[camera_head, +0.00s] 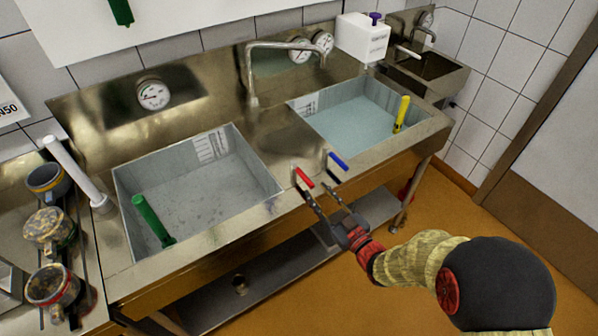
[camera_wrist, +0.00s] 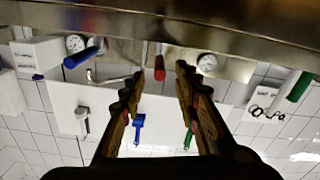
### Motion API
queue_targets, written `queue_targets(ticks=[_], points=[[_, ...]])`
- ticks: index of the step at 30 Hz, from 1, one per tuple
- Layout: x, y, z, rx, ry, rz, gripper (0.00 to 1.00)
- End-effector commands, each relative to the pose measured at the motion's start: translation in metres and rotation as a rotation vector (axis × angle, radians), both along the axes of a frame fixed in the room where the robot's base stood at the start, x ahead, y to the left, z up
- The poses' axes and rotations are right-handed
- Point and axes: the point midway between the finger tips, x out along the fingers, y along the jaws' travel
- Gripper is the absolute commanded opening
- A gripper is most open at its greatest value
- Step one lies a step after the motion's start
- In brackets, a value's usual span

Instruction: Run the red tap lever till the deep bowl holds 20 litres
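The red tap lever (camera_head: 304,178) sticks out from the front edge of the steel sink unit, between two bowls. My gripper (camera_head: 317,191) is open just in front of it, fingers apart. In the wrist view the red lever (camera_wrist: 160,68) appears between the fingertips (camera_wrist: 160,72), touching neither visibly. The blue lever (camera_head: 338,161) is just to the right. The left bowl (camera_head: 262,178) and right bowl (camera_head: 372,88) both seem to hold water; I cannot tell which is deeper. A tall spout (camera_head: 250,75) stands behind them. I see no clear stream.
A green-handled tool (camera_head: 151,220) stands in the left bowl and a yellow one (camera_head: 402,113) in the right. Dial gauges (camera_head: 153,94) sit on the backsplash, unreadable here. Pots (camera_head: 47,183) stand at the left. The orange floor (camera_head: 330,300) in front is clear.

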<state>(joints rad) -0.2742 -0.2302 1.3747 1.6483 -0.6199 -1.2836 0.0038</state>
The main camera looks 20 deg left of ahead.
Motion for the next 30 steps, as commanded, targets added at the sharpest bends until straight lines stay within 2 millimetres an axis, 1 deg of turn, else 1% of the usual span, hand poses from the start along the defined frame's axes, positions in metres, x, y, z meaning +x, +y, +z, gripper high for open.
queue_targets(ticks=[4, 9, 15, 20, 27, 30], points=[[0.01, 0.014, -0.001, 0.0, -0.002, 0.003, 0.32], [0.028, 0.034, -0.002, -0.001, -0.002, 0.002, 0.32], [0.044, 0.052, -0.001, 0.0, 0.0, 0.0, 0.32], [0.049, 0.057, 0.0, 0.0, 0.0, 0.0, 0.32], [0.049, 0.057, 0.0, -0.001, 0.001, -0.001, 0.32], [0.049, 0.057, 0.0, -0.001, 0.001, -0.001, 0.26]])
